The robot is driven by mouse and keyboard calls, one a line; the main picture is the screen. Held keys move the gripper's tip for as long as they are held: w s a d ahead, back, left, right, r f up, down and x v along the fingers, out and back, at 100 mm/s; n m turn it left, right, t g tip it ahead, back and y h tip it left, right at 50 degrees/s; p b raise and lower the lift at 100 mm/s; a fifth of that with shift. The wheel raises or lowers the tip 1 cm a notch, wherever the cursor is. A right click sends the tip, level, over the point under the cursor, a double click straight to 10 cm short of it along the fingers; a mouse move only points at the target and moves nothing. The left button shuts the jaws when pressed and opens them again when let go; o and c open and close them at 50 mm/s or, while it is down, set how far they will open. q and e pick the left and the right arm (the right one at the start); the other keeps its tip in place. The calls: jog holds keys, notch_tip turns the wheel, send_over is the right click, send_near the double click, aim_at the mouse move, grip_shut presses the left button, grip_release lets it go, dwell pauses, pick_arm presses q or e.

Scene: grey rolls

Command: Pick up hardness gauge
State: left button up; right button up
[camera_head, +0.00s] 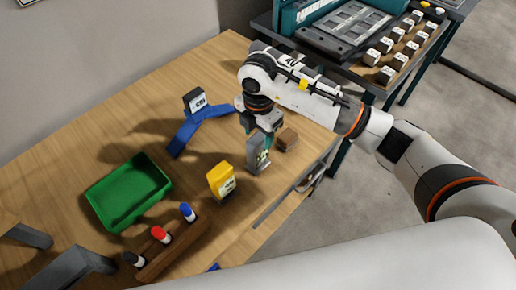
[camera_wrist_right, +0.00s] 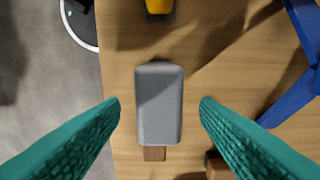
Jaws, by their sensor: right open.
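A grey upright device with a small display, seemingly the hardness gauge (camera_head: 252,152), stands near the right edge of the wooden table. In the right wrist view the grey gauge (camera_wrist_right: 159,105) is seen from above, with a small brown part at its lower end. My right gripper (camera_head: 263,128) is directly over it. Its teal fingers (camera_wrist_right: 161,106) are open, one on each side of the gauge, with a visible gap on both sides. The head view does not show the fingertips clearly.
A yellow device (camera_head: 221,179) stands close to the gauge, and a brown block (camera_head: 287,139) lies beside it. A blue stand (camera_head: 186,135) holds a small meter. A green tray (camera_head: 128,193) and a wooden rack with markers (camera_head: 172,250) lie left. Dark grey angular parts are at lower left.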

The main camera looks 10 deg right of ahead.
notch_tip(320, 180, down, 6)
jog(key=shift+s+r+p, duration=0.1)
jog(key=shift+r+p, duration=0.1)
jog(key=shift+p, duration=0.75)
jog(key=shift+f, duration=0.25)
jog(key=shift+a, duration=0.1)
grip_shut()
notch_tip(320, 180, up, 10)
jog(key=shift+r+b, duration=0.1)
jog(key=shift+b, duration=0.95)
jog(key=c, duration=0.7)
grip_release()
jog(key=c, duration=0.3)
jog(key=shift+r+p, duration=1.1)
jog(key=shift+r, duration=0.4)
jog(key=shift+f, duration=0.1)
